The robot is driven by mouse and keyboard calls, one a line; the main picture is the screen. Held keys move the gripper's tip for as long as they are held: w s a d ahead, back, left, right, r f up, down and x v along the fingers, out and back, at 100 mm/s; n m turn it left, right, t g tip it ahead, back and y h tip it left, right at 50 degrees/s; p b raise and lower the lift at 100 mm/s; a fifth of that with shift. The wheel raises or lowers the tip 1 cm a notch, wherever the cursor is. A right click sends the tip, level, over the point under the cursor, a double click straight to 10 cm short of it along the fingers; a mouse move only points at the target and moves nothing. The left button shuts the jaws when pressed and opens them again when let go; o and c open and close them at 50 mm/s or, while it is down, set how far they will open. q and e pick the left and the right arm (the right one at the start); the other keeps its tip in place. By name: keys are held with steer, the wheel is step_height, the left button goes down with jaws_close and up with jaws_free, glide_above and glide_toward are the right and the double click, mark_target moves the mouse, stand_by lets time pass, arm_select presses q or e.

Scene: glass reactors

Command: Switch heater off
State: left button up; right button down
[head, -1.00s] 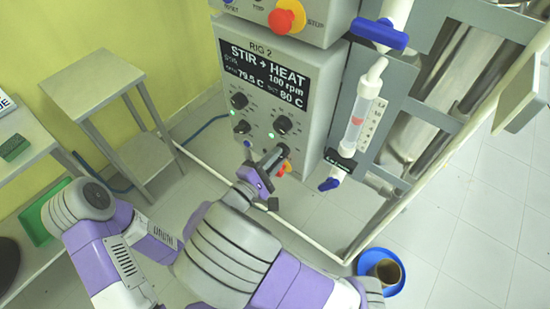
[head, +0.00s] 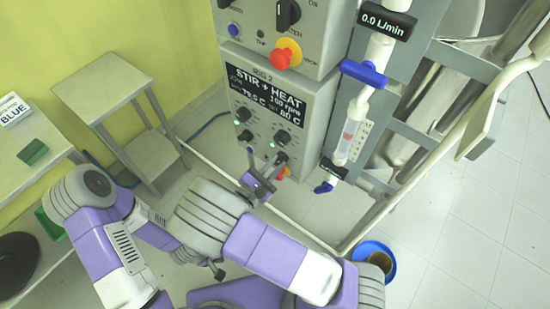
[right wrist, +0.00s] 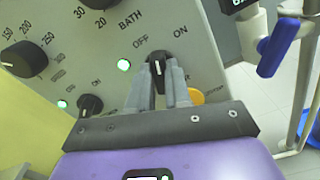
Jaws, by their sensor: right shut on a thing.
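The heater rig "RIG 2" (head: 262,98) has a black display reading "STIR + HEAT", 100 rpm, 79.5 C and a set value of 80 C. My right gripper (head: 272,166) is at its lower right. In the right wrist view, its two grey fingers (right wrist: 162,74) are shut on a black switch knob (right wrist: 160,60) between the labels OFF and ON. The fingers hide much of the knob, and I cannot tell which label it points to. A green light (right wrist: 124,65) glows left of it.
An orange-red stop button (head: 283,57) is on the unit above. A flow tube with a blue valve handle (head: 365,74) stands close on the right. A grey stand (head: 100,83) is on the left, and a blue bowl (head: 364,250) is on the floor.

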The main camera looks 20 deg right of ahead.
mark_target(279, 142)
steer(key=shift+n+p, duration=1.7)
steer(key=shift+n, duration=0.4)
steer(key=c, duration=1.1)
jaws_free()
steer(key=shift+o, duration=0.2)
steer(key=shift+w, duration=0.1)
step_height(279, 142, up, 10)
steer(key=shift+r+p, duration=0.1)
steer(key=shift+p, duration=1.15)
